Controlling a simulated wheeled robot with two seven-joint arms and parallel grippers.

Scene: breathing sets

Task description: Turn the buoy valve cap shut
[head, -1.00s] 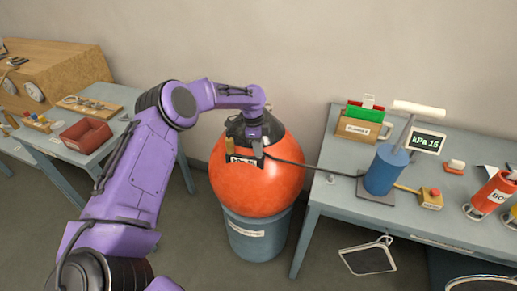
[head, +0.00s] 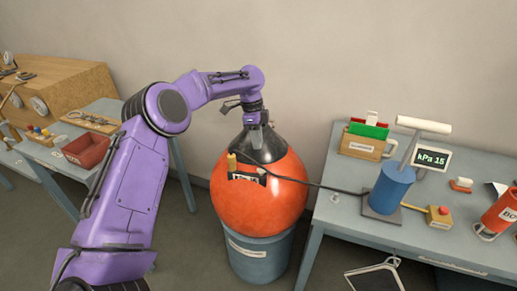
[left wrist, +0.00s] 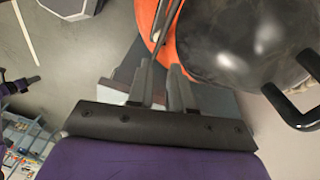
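The orange buoy (head: 258,205) with a black top (head: 270,150) sits upright in a grey-blue drum (head: 260,258). My left gripper (head: 262,128) is over the black top, right of the peg. The valve itself cannot be made out. My right gripper is out of view.
A hose (head: 325,188) runs from the buoy to a blue pump (head: 391,188) on the right table. A red tray (head: 86,150) is on the left table. A framed flat object (head: 375,278) is low at right.

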